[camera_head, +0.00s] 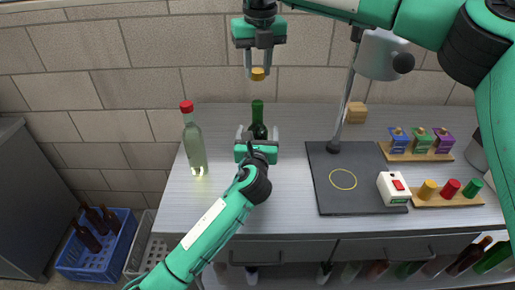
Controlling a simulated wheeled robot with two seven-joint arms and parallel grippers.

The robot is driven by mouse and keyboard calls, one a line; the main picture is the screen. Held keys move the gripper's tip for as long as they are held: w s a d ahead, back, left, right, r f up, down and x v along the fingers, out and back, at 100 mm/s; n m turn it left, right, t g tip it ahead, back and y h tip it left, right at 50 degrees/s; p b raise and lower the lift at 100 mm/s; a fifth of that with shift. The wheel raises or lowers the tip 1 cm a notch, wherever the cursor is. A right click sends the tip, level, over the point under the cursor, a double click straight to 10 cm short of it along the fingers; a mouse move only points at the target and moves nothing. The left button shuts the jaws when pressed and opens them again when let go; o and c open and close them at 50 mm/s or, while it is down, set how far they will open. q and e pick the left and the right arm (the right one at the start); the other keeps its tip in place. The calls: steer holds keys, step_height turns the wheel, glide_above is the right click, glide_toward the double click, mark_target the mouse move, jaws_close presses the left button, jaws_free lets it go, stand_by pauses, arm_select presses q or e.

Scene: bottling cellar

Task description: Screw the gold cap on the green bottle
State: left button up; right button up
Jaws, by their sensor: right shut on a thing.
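The green bottle (258,116) stands upright on the table, its dark neck bare at the top. My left gripper (258,133) is low at the bottle, with one finger on each side of its body. The fingers look spread, with small gaps to the glass; the gripper's body hides the lower bottle. My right gripper (258,72) hangs from above, pointing down, shut on the gold cap (258,75). The cap is above the bottle's mouth and apart from it, roughly in line with it in this view.
A clear bottle with a red cap (194,142) stands left of the green one. To the right are a dark board with a yellow ring (325,190), a white box with a red switch (393,187), a rack of coloured caps (440,201) and a lamp (380,55). Bare table lies between.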

arm_select(q)
steer(key=shift+w, duration=0.1)
steer(key=shift+c, duration=0.2)
steer(key=c, duration=1.4)
steer(key=shift+c, duration=0.2)
arm_select(e)
glide_above(257, 102)
steer(key=shift+s+d+f, duration=0.1)
steer(key=shift+s+f, duration=0.05)
steer(key=shift+f, duration=2.3)
steer(key=shift+f, duration=0.85)
steer(key=shift+f, duration=0.65)
arm_select(q)
jaws_close()
arm_select(e)
steer(key=o, duration=0.9)
